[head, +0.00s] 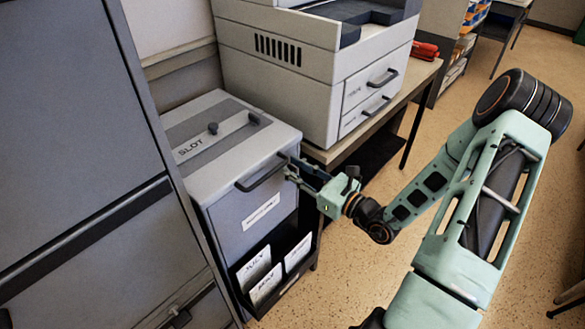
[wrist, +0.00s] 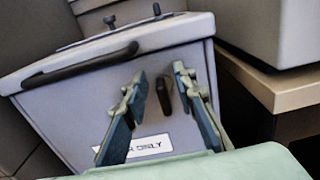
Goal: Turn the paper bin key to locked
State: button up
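A small dark upright piece (wrist: 164,96), apparently the key, sits on that face right of the handle. My gripper (wrist: 160,80) is open, with one finger on each side of this piece. I cannot tell whether the fingers touch it. In the head view my gripper (head: 292,170) is at the bin's front right edge, and the key cannot be made out there.
A white label (wrist: 140,148) is on the bin front, partly behind my fingers. A rack with cards (head: 265,280) is below it. A printer (head: 310,75) stands on a table to the right. A tall grey cabinet (head: 75,110) is close on the left. Floor in front is free.

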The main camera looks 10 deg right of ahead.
jog(key=shift+w+a, duration=0.15)
grip_shut()
